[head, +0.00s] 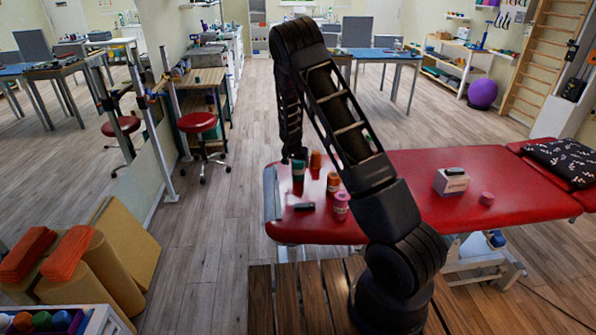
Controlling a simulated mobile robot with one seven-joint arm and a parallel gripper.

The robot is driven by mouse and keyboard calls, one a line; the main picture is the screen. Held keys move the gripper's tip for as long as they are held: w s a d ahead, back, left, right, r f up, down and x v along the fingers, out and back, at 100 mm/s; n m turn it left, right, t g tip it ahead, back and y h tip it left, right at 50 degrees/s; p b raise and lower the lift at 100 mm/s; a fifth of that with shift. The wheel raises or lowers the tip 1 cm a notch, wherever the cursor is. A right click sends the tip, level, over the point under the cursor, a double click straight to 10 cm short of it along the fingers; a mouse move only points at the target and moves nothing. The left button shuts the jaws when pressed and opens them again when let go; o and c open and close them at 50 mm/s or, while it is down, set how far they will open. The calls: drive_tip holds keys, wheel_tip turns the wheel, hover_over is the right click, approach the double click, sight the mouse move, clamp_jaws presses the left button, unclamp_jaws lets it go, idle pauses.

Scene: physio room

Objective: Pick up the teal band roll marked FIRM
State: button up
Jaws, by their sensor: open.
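A teal roll (299,173) stands at the far left end of the red treatment table (400,172). Its marking is too small to read. My gripper (294,157) points down right at the top of this roll, with its jaws apart. It hides part of the roll, and I cannot tell whether the fingers touch it. An orange roll (316,159) stands close to the right, another orange roll (333,182) is nearer, and a pink roll (341,207) stands near the front edge.
A small dark object (304,206) lies left of the pink roll. A white box (451,184) and a pink piece (487,198) sit farther right on the table. A patterned pillow (561,160) lies at the right end. The red surface before the box is clear.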

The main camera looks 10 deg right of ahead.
drive_tip(key=x, duration=0.4)
drive_tip(key=shift+w+d, duration=0.15)
drive_tip(key=shift+r, duration=0.1)
drive_tip(key=c, duration=1.4)
